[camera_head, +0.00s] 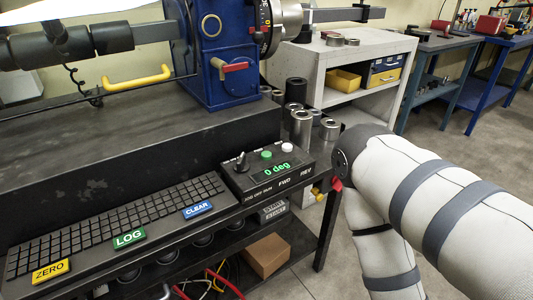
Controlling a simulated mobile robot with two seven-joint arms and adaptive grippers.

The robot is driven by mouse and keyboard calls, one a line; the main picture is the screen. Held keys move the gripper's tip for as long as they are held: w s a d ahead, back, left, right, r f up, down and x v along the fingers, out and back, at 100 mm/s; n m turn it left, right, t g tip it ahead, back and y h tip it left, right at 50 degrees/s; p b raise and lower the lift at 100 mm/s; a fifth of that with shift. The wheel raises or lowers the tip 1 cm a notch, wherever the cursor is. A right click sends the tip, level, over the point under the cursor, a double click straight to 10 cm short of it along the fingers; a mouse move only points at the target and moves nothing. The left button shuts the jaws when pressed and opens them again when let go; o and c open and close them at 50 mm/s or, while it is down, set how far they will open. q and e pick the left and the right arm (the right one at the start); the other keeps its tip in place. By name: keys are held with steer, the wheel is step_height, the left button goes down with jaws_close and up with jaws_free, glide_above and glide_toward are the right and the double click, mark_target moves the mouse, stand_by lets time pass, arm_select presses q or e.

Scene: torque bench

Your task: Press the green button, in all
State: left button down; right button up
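A black control box (240,183) sits on the bench at the centre. A green LOG key (129,238) lies on the keyboard to the left. My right arm (430,200) comes in from the right and bends downward beside the bench, apart from the box. Neither of my grippers is in view.
A black keyboard (105,225) with a yellow ZERO key (50,271) and a blue CLEAR key (198,209) lies along the bench front. A blue machine (215,60) stands behind. Metal cylinders (301,128) stand behind the box. A cardboard box (266,256) is on the lower shelf.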

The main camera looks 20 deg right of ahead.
jaws_close()
steer(key=shift+d, duration=0.1)
stand_by(1.0)
